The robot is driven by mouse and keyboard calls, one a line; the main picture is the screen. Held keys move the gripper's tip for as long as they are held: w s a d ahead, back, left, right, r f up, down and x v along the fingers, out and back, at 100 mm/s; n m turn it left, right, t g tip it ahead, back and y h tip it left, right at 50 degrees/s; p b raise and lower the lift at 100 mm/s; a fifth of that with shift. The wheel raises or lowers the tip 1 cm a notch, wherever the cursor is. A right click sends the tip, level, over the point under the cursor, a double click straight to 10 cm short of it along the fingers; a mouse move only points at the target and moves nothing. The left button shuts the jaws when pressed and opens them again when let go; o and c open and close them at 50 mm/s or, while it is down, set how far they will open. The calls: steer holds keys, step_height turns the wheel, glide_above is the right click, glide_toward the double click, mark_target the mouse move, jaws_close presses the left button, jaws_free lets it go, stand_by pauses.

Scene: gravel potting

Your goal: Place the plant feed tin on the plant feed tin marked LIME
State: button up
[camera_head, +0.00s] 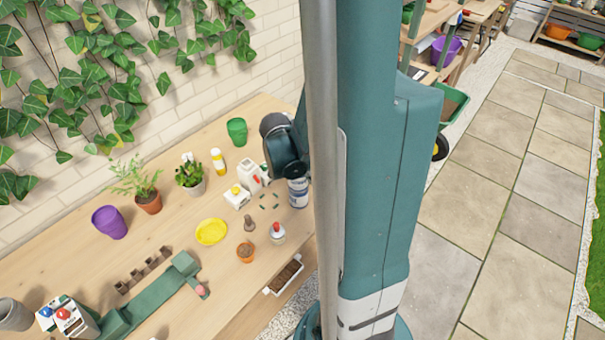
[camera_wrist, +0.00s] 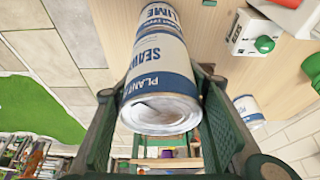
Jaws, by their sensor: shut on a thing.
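A white-and-blue plant feed tin marked SEAWEED (camera_wrist: 160,85) lies between the two green fingers of my gripper (camera_wrist: 163,92), which is shut on it. Just beyond it in the wrist view, in line with it, is the plant feed tin marked LIME (camera_wrist: 160,14), cut off by the top edge. The two look end to end; I cannot tell whether they touch. In the head view my gripper (camera_head: 286,160) is at the bench's right part, largely hidden by my arm. A white-and-blue tin (camera_head: 298,193) shows below it, upright; its label is unreadable.
A green pot (camera_head: 237,131) stands behind. A yellow saucer (camera_head: 211,232) lies farther left. Another white-and-blue object (camera_wrist: 248,110) shows beside my right finger.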

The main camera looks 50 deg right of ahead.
steer(key=shift+f, duration=0.15)
steer(key=o, duration=1.1)
steer(key=shift+p+v, duration=0.9)
steer(key=shift+v, duration=5.25)
steer(key=shift+d, duration=0.1)
steer(key=a+r+n+t+y, duration=0.1)
steer(key=a+r+n, duration=0.4)
steer(key=a, duration=0.5)
steer(key=a+r+n+t+y, duration=0.2)
steer(key=a+r+n, duration=0.3)
steer(key=a, duration=0.5)
steer(key=a+r+n+t+y, duration=0.1)
steer(key=a+r+n+t, duration=0.2)
steer(key=a+n, duration=0.5)
steer(key=shift+s+a+r+t+y, duration=0.2)
steer(key=shift+a+r+t+y, duration=0.15)
steer(key=shift+a+r, duration=0.6)
